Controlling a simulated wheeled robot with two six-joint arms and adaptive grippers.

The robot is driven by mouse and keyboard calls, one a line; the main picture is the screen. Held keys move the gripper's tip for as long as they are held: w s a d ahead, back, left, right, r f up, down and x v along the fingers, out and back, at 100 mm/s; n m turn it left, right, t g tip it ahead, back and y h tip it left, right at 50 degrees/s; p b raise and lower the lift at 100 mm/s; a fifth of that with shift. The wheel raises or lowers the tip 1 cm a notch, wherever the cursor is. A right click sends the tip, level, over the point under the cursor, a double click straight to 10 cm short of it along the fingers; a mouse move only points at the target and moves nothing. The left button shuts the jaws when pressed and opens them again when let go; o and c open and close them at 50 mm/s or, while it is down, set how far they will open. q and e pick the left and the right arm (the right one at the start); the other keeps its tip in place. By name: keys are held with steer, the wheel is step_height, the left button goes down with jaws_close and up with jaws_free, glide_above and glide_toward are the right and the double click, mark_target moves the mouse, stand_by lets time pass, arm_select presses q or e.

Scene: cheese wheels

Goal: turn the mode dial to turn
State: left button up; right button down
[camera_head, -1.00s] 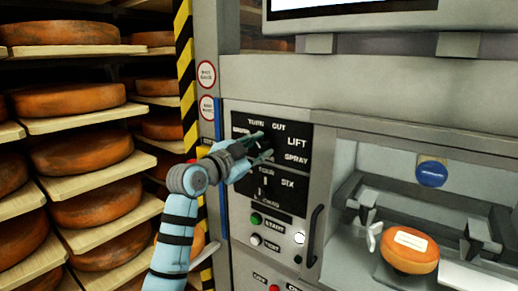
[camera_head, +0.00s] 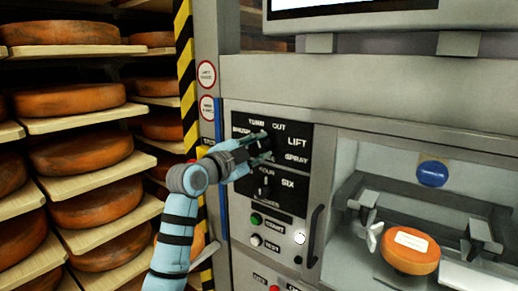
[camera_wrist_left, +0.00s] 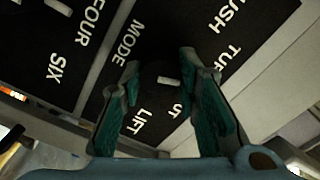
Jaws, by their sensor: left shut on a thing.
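The mode dial (camera_wrist_left: 166,62) is a dark knob on the black panel, in shadow between my fingers in the left wrist view. A small white mark shows there, close to the partly hidden label ending in "UT". "TURN", "LIFT", "BRUSH" and "SPRAY" are printed around it on the panel (camera_head: 297,126) in the head view. My left gripper (camera_head: 268,147) reaches in from the left, its two green-padded fingers on either side of the dial and shut on it; they also show in the wrist view (camera_wrist_left: 160,75). The dial's exact pointing is hard to tell. My right gripper is out of view.
A second dial (camera_head: 264,186) sits just below, by "FOUR" and "SIX". Under it are a green button (camera_head: 256,219) and a dark handle (camera_head: 315,235). An orange cheese wheel (camera_head: 410,262) lies in the machine bay at right. Shelves of cheese wheels (camera_head: 83,152) fill the left.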

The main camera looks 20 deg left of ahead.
arm_select(q)
steer(key=o, duration=1.2)
steer(key=shift+c, duration=0.2)
steer(key=v, duration=1.2)
steer(key=shift+d, duration=0.1)
steer(key=shift+f, duration=0.1)
